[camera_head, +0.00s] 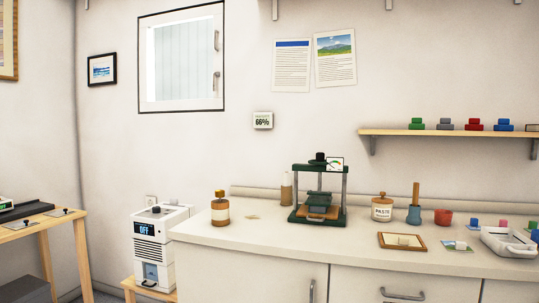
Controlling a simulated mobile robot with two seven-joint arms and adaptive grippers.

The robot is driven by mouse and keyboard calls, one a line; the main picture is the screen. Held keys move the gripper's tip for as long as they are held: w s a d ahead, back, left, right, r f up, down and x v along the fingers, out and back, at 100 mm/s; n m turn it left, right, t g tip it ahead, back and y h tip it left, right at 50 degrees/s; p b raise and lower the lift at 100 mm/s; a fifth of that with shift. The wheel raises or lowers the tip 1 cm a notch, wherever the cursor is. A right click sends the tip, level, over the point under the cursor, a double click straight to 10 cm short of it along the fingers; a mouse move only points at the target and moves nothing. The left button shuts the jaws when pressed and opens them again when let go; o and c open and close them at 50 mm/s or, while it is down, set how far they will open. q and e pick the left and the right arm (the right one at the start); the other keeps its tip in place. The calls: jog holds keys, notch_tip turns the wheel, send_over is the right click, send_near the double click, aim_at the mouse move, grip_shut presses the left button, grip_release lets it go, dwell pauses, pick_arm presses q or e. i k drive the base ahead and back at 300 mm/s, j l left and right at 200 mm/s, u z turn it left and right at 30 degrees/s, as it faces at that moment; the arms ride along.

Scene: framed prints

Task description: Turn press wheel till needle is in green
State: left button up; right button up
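The green press (298,214) stands on the counter near the middle of the head view. Its dark wheel (318,158) sits on top of the frame. A small white gauge (336,164) is fixed at the upper right of the press. Its face shows a bit of green, but the needle is too small to read. A wooden board (317,212) lies in the press under its plate. Neither of my grippers is in view.
The counter before the press is clear.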

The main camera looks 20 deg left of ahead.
aim_at(320, 161)
jog(key=i+l+u, duration=0.4)
jog(key=l, duration=0.25)
jog(key=l+u, duration=0.2)
jog(key=l, duration=0.15)
jog(key=i, duration=0.05)
